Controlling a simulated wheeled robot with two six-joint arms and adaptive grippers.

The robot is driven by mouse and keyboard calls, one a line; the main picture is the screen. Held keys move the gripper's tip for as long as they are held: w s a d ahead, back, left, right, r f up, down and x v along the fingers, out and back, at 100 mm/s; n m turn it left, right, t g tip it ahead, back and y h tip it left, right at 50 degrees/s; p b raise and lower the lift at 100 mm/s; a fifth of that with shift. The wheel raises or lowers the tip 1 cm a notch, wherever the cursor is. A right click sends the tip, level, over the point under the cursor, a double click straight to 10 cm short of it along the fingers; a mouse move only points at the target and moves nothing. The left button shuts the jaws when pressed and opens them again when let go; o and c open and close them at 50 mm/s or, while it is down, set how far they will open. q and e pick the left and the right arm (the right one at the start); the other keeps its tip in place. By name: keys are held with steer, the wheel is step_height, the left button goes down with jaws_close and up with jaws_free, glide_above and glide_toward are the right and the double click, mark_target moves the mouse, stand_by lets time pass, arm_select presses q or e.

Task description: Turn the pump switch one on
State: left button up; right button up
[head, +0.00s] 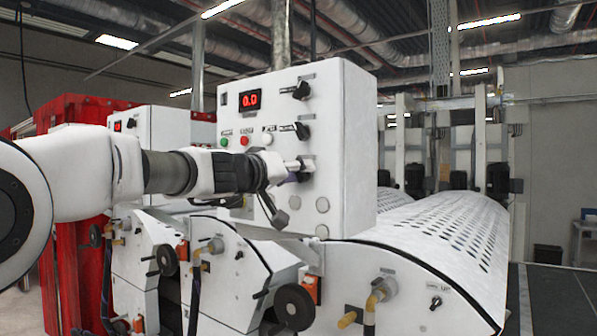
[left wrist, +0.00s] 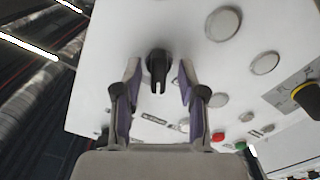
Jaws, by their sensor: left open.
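A white control box (head: 345,150) carries a red "0.0" display, a column of black rotary knobs and a row of push buttons. The upper knob (head: 301,90) and the middle knob (head: 302,131) show clearly in the head view. My left gripper (head: 290,180) is at the box's front, by the lowest knob, which it mostly hides there. In the left wrist view, the open fingers of my left gripper (left wrist: 159,80) stand on either side of a black knob (left wrist: 157,66), with gaps visible on both sides. The labels are too small to read, so I cannot tell which knob is pump switch one.
Green (head: 224,142), red (head: 244,141) and white (head: 267,139) buttons sit left of the knobs. A perforated white roller cover (head: 450,235) lies right of the box. A handwheel (head: 294,306) and hoses are below. A second control box (head: 165,130) stands behind my left arm.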

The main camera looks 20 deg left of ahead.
arm_select(q)
steer(key=c, duration=0.5)
steer(key=shift+d, duration=0.15)
jaws_close()
steer(key=shift+f, duration=0.1)
steer(key=shift+f, duration=0.1)
steer(key=shift+f+m+b, duration=0.1)
steer(key=shift+m+b, duration=0.2)
steer(key=shift+b, duration=0.35)
steer(key=m+b, duration=0.4)
steer(key=b, duration=0.1)
steer(key=m+b, duration=0.2)
steer(key=b, duration=0.1)
steer(key=shift+d+f, duration=0.1)
steer(key=shift+f, duration=0.15)
steer(key=m+b, duration=0.2)
steer(key=shift+r+m, duration=0.1)
steer(key=shift+m, duration=0.3)
steer(key=shift+r+m+b, duration=0.15)
steer(key=shift+m+b, duration=0.5)
steer(key=shift+m, duration=0.55)
